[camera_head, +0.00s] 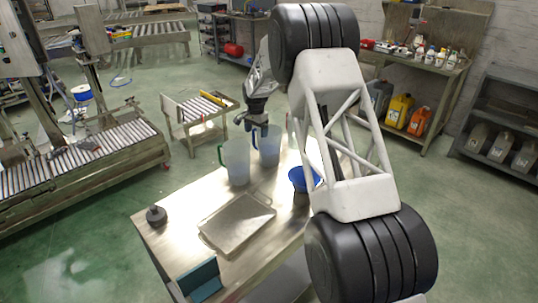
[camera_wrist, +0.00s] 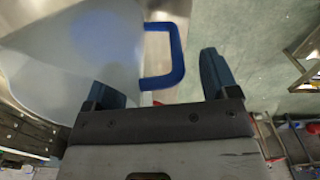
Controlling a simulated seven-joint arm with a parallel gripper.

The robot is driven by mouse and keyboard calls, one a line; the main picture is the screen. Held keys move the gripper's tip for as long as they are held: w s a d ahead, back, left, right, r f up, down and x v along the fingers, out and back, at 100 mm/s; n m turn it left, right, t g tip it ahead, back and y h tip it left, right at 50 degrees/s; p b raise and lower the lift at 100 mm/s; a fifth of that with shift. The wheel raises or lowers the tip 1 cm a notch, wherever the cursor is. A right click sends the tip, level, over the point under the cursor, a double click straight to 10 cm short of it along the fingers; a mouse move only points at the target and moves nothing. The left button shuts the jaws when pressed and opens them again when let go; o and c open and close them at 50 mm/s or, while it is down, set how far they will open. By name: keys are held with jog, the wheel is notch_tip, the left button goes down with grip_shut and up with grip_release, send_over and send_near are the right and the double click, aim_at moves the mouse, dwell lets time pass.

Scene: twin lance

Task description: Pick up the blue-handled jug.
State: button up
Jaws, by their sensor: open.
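The blue-handled jug (camera_head: 269,152) is a translucent pale jug standing on the metal table, behind and right of a similar green-handled jug (camera_head: 236,163). In the wrist view, its blue handle (camera_wrist: 177,52) is a squared loop, and its pale body (camera_wrist: 95,45) fills the upper left. My gripper (camera_head: 257,121) is at the jug's top in the head view. In the wrist view, my gripper (camera_wrist: 158,78) is open, with the handle between its fingers in the picture. The left finger overlaps the jug's body. I cannot tell whether either finger touches the jug.
The metal table (camera_head: 180,235) also holds a shallow tray (camera_head: 237,222), a dark weight-like object (camera_head: 156,215), a teal block (camera_head: 200,279) and a blue funnel-like piece (camera_head: 303,179). My arm hides the table's right side. The green-handled jug stands close by.

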jog(key=shift+c, duration=0.4)
jog(key=c, duration=1.3)
jog(key=shift+r, duration=5.05)
